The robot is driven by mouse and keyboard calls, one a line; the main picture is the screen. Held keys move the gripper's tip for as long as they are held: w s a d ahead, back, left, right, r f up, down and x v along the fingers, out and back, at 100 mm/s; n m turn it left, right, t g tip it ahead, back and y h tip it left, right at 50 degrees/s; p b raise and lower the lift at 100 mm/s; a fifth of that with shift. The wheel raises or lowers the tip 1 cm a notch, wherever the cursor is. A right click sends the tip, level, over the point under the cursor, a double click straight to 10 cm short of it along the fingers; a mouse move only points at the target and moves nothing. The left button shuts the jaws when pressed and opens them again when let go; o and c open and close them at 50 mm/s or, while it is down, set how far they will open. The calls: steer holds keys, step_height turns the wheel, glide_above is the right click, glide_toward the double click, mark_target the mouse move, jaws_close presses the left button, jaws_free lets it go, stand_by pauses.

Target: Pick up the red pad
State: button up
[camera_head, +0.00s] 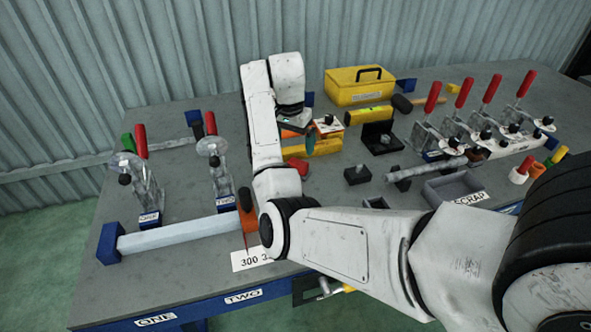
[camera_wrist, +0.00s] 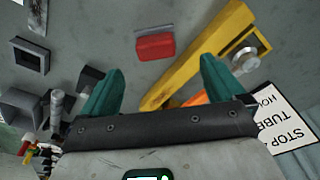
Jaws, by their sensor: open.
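The red pad (camera_wrist: 155,46) is a small red block lying on the grey bench top, seen ahead of the fingertips in the wrist view. In the head view a red piece (camera_head: 299,166) shows just right of my arm, partly hidden by it. My gripper (camera_wrist: 161,76) is open and empty, its two teal fingers spread apart. The pad lies beyond the gap between them, apart from both. In the head view a teal fingertip (camera_head: 310,142) shows above the bench, behind the red piece.
A yellow bar (camera_wrist: 192,62) lies close to the pad, passing under the right finger in the wrist view. A white "STOP TUBE" sign (camera_wrist: 290,122) is beside it. Black blocks (camera_head: 357,175), a scrap tray (camera_head: 437,190), a yellow toolbox (camera_head: 350,92) and red-handled clamps (camera_head: 432,100) crowd the bench.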

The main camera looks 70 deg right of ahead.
mark_target(298, 162)
steer(key=f, duration=0.4)
steer(key=shift+s+d+f, duration=0.1)
steer(key=shift+d, duration=0.2)
steer(key=shift+s+d+f, duration=0.1)
steer(key=shift+d+f, duration=0.05)
steer(key=shift+f, duration=0.7)
steer(key=shift+s+d+f, duration=0.15)
steer(key=shift+f, duration=0.75)
steer(key=shift+s+d+f, duration=0.1)
steer(key=shift+d+f, duration=0.05)
steer(key=shift+f, duration=0.7)
steer(key=c, duration=1.3)
steer(key=shift+o, duration=0.2)
steer(key=shift+r, duration=0.1)
